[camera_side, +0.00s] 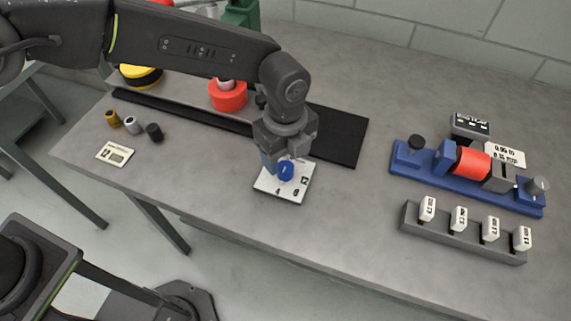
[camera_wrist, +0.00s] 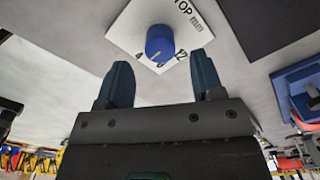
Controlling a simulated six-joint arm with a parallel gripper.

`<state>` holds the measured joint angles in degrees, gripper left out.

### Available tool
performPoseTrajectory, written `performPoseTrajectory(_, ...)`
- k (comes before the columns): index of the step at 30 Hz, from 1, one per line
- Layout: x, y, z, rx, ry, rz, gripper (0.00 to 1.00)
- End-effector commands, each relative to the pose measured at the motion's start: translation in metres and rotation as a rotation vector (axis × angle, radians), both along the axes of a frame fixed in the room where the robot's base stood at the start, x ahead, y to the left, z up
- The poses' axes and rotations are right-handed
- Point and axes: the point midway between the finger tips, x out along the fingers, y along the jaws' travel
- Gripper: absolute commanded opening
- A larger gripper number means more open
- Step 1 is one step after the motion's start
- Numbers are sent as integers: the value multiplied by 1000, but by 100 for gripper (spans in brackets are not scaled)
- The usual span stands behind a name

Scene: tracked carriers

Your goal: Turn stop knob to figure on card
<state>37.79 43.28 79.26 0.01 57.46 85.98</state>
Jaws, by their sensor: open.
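The blue stop knob (camera_side: 286,171) sits on a white dial plate (camera_side: 267,187) with the figures 4, 8 and 12. In the wrist view the knob (camera_wrist: 160,40) stands on the plate (camera_wrist: 125,32), which also reads "STOP mm". A light mark shows on the knob's near edge, but its exact setting is unclear. My gripper (camera_side: 278,158) is directly over the plate, beside the knob. In the wrist view its fingers (camera_wrist: 160,60) are apart, with the knob beyond and between them. A small white card (camera_side: 115,154) lies at the table's left; its figure is too small to read surely.
Three small cylinders (camera_side: 133,125) stand near the card. At right are a blue fixture (camera_side: 430,165) with a red cylinder, a lettered card (camera_side: 505,154) and a grey rack (camera_side: 465,236) of white tags.

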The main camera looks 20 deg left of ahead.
Motion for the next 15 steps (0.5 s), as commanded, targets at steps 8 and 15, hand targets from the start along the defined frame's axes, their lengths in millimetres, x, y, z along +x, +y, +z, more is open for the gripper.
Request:
performPoseTrajectory(8, 0, 0, -38, 1, 2, 0, 61)
performPoseTrajectory(15, 0, 0, -45, -1, -1, 0, 61)
